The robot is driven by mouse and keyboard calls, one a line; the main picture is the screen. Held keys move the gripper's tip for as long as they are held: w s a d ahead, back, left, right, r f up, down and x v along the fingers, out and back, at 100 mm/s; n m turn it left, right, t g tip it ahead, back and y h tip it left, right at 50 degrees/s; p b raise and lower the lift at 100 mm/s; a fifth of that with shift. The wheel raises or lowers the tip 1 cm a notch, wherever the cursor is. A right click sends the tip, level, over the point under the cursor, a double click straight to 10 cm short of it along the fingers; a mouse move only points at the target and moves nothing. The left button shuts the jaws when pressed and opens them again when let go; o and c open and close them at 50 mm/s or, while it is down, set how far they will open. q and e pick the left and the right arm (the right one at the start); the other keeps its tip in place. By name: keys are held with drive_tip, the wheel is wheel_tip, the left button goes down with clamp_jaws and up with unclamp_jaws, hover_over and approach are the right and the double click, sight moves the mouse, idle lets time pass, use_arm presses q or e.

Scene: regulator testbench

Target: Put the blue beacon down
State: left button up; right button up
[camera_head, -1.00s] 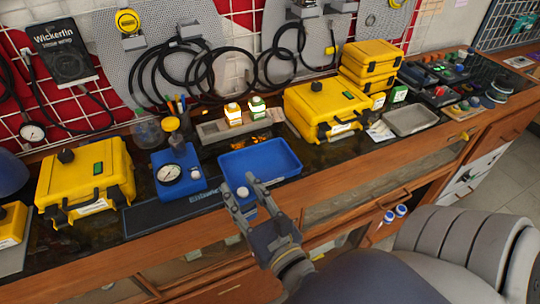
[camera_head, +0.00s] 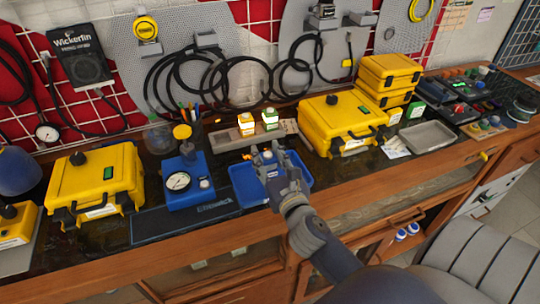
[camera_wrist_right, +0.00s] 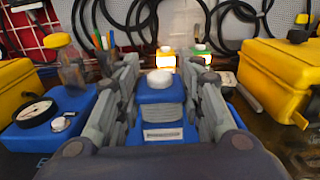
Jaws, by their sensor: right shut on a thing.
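My right gripper (camera_head: 267,158) is shut on the blue beacon, a blue block with a white cap and a pale label. In the right wrist view the beacon (camera_wrist_right: 161,92) stands upright between the fingers. In the head view it is mostly hidden by them. The gripper is over the back part of the blue tray (camera_head: 242,190), in front of a grey rack (camera_head: 224,140). An orange-lit beacon (camera_head: 246,124) and a green-lit beacon (camera_head: 270,118) stand in the rack. My left gripper is out of view.
A blue gauge box (camera_head: 188,183) is left of the tray. Yellow cases stand at the left (camera_head: 97,180) and right (camera_head: 340,122). A grey metal tray (camera_head: 430,136) lies farther right. Black hoses (camera_head: 205,75) hang behind the rack. The rack's left part looks free.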

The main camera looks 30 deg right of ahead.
drive_tip(key=shift+w+d, duration=0.6)
drive_tip(key=shift+w, duration=0.05)
drive_tip(key=f, duration=0.2)
drive_tip(key=d, duration=0.1)
drive_tip(key=shift+w+f+b, duration=0.3)
drive_tip(key=shift+w+f, duration=0.1)
drive_tip(key=shift+f, duration=0.5)
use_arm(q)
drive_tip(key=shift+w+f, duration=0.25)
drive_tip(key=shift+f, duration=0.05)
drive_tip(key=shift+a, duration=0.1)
use_arm(e)
drive_tip(key=shift+f, duration=0.15)
drive_tip(key=o, duration=1.1)
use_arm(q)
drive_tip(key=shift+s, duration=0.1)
